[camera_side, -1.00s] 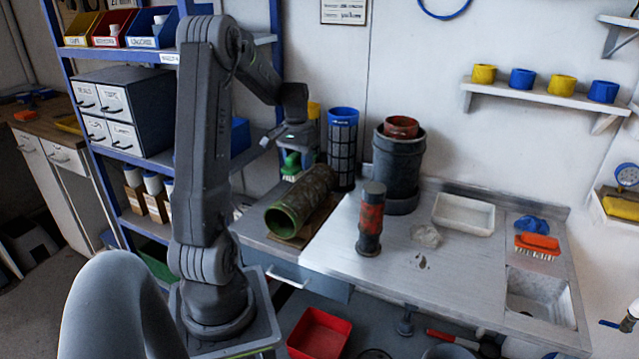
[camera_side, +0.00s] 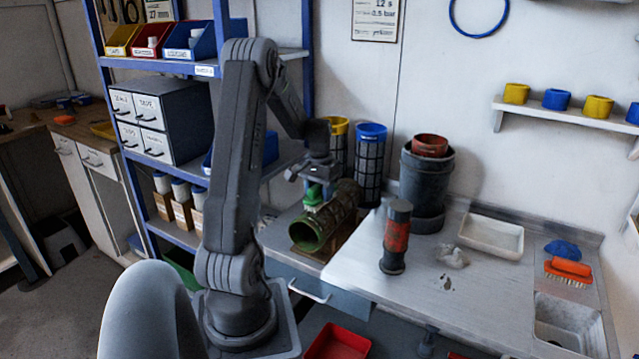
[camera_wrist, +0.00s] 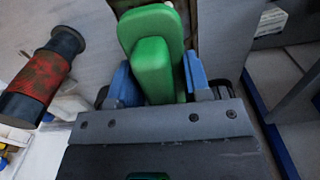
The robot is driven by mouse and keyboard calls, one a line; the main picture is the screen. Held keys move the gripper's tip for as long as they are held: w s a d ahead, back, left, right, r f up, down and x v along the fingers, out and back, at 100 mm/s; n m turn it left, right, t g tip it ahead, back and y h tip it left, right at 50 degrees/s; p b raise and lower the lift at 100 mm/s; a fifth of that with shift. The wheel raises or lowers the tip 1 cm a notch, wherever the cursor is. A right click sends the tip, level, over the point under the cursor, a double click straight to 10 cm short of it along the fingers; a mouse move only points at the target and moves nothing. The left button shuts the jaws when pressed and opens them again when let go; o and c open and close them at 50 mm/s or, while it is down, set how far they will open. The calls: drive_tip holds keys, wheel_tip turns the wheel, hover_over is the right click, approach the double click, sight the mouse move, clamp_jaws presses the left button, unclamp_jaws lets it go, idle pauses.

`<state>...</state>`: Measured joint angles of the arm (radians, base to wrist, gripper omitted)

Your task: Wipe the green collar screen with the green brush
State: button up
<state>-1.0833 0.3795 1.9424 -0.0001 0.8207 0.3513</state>
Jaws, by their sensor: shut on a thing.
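The green collar screen (camera_side: 308,236) is a dirty dark mesh cylinder lying on its side, with its open green-rimmed end facing the side camera. My gripper (camera_side: 318,178) is shut on the green brush (camera_side: 314,196), bristles down, over the top of the screen near its collar end. The bristles look close to or touching the screen; I cannot tell which. In the wrist view, the brush's green handle (camera_wrist: 158,62) stands between the blue fingers of my gripper (camera_wrist: 158,82). The screen and bristles are hidden there.
A dark cylinder with a red band (camera_side: 396,238) stands right of the screen. Behind are a blue-topped screen (camera_side: 370,165), a yellow-topped screen (camera_side: 338,140) and a dark bucket (camera_side: 424,185). A white tray (camera_side: 491,237) and orange brush (camera_side: 569,269) lie farther right. Shelving stands left.

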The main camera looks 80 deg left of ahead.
drive_tip(key=shift+f, duration=0.9)
drive_tip(key=shift+w+a+r, duration=0.1)
drive_tip(key=shift+w+a, duration=0.5)
drive_tip(key=shift+w, duration=0.05)
drive_tip(key=shift+c, duration=0.3)
drive_tip(key=shift+w+a, duration=2.9)
drive_tip(key=shift+s+d, duration=3.45)
drive_tip(key=shift+s, duration=0.05)
drive_tip(key=shift+w+a, duration=3.55)
drive_tip(key=shift+w, duration=0.05)
drive_tip(key=shift+s+d, duration=3.65)
drive_tip(key=shift+s, duration=0.05)
drive_tip(key=shift+w+a, duration=3.5)
drive_tip(key=shift+w, duration=0.05)
drive_tip(key=shift+s+d+r, duration=0.1)
drive_tip(key=shift+s+d, duration=3.45)
drive_tip(key=shift+a+r, duration=0.1)
drive_tip(key=shift+r, duration=4)
